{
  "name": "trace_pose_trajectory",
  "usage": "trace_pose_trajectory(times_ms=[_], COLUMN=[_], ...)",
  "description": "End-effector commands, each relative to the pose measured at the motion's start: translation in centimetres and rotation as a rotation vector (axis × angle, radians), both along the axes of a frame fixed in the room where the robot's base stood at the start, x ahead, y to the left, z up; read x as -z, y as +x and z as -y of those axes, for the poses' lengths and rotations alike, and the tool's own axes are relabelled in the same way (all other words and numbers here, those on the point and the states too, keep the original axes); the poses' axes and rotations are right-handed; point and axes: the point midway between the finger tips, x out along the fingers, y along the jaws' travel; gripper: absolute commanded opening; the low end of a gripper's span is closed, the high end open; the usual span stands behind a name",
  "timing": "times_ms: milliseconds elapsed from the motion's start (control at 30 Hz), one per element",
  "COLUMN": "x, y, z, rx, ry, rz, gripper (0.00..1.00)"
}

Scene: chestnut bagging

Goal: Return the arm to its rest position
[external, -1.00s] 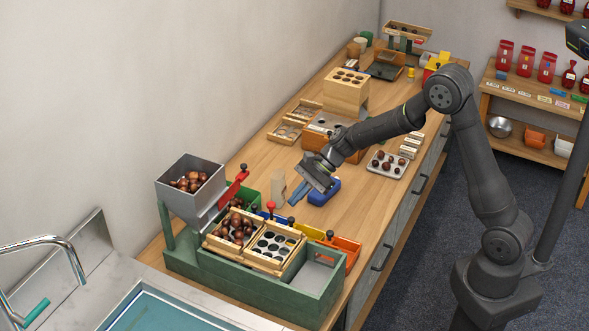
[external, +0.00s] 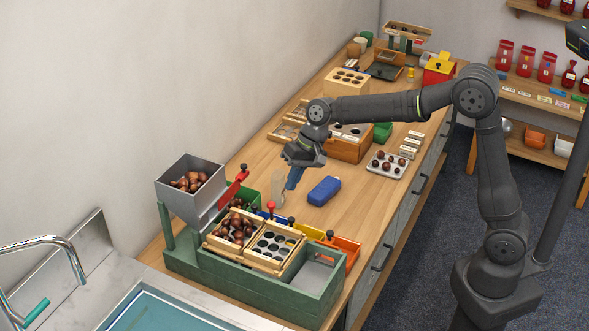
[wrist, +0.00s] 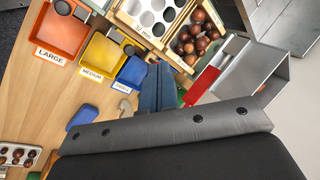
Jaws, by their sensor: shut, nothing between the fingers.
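My gripper (external: 292,181) hangs above the bench, pointing down, with its blue fingers together and nothing between them. In the external view it is left of the blue block (external: 324,190), which lies on the wood, and above a small beige upright piece (external: 278,188). In the wrist view the closed blue fingers (wrist: 158,88) point toward the sorting station, with the blue block (wrist: 82,117) at the left. My arm reaches across the bench from the right, its forearm about level.
The green sorting station (external: 240,275) with a grey hopper (external: 188,195) of chestnuts and wooden sieve trays (external: 276,262) stands in front. Coloured bins, orange (wrist: 60,35) among them, sit beside it. A tray of chestnuts (external: 373,166) and a wooden box (external: 350,148) lie behind. Bare wood surrounds the blue block.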

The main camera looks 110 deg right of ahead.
Motion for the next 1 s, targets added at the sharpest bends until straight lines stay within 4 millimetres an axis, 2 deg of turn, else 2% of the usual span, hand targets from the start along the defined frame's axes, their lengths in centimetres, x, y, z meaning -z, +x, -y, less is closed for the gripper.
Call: trace_pose_trajectory(times_ms=[300, 600, 800, 1000], x=[-4.8, -8.8, -10.0, -10.1], y=[0.2, 0.2, 0.1, 0.1], z=[-0.5, -0.5, -0.5, -0.5], rx=[-0.236, -0.397, -0.436, -0.441], ry=[-0.253, -0.446, -0.498, -0.505], rz=[-0.08, -0.156, -0.179, -0.182], gripper=[0.0, 0.0, 0.0, 0.0])
